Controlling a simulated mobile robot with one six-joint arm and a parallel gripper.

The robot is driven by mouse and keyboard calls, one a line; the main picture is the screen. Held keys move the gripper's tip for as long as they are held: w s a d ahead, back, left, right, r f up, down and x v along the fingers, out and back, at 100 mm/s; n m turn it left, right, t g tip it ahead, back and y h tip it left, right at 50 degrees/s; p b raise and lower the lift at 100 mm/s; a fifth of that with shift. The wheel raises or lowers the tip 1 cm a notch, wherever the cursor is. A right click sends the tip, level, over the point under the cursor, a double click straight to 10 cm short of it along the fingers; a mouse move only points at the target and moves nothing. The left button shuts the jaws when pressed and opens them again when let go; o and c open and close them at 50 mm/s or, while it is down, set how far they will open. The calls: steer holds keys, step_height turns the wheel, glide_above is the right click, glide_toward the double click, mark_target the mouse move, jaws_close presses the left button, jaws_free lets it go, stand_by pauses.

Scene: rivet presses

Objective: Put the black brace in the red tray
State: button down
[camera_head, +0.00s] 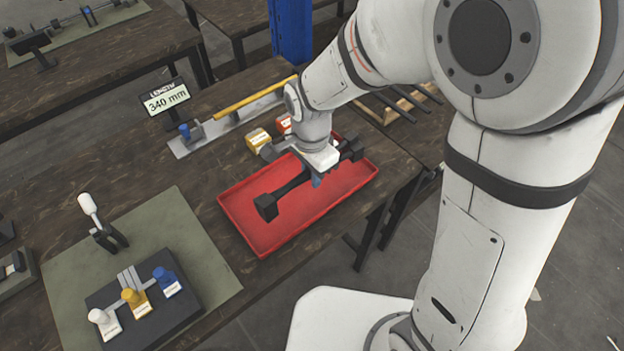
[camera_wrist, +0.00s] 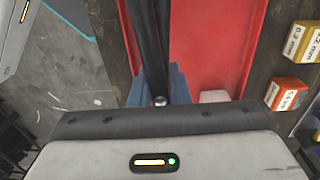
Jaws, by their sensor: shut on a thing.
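The black brace (camera_head: 290,186) is a dark bar with thicker ends. It lies lengthwise over the red tray (camera_head: 236,222) in the head view. My gripper (camera_head: 316,180) is over the tray and shut on the brace near its middle. In the wrist view the brace (camera_wrist: 150,45) runs up from between my blue fingertips (camera_wrist: 158,86), with the red tray (camera_wrist: 215,45) beneath and beside it. I cannot tell whether the brace touches the tray floor. My wrist hides part of the tray's far side.
Yellow (camera_head: 258,139) and red (camera_head: 284,123) labelled boxes stand just behind the tray. A measuring rail with a yellow bar (camera_head: 255,98) and a 340 mm display (camera_head: 165,97) are farther back. A green mat (camera_head: 150,240) with a rivet fixture (camera_head: 145,300) lies at left.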

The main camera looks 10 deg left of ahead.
mark_target(312, 200)
step_height(312, 200, down, 4)
steer(key=shift+w+r, duration=0.1)
steer(key=shift+r, duration=0.15)
steer(key=shift+f, duration=1.75)
steer(key=shift+f, duration=0.2)
steer(key=c, duration=1.4)
jaws_free()
steer(key=shift+r, duration=0.1)
step_height(312, 200, up, 12)
steer(key=shift+r, duration=0.15)
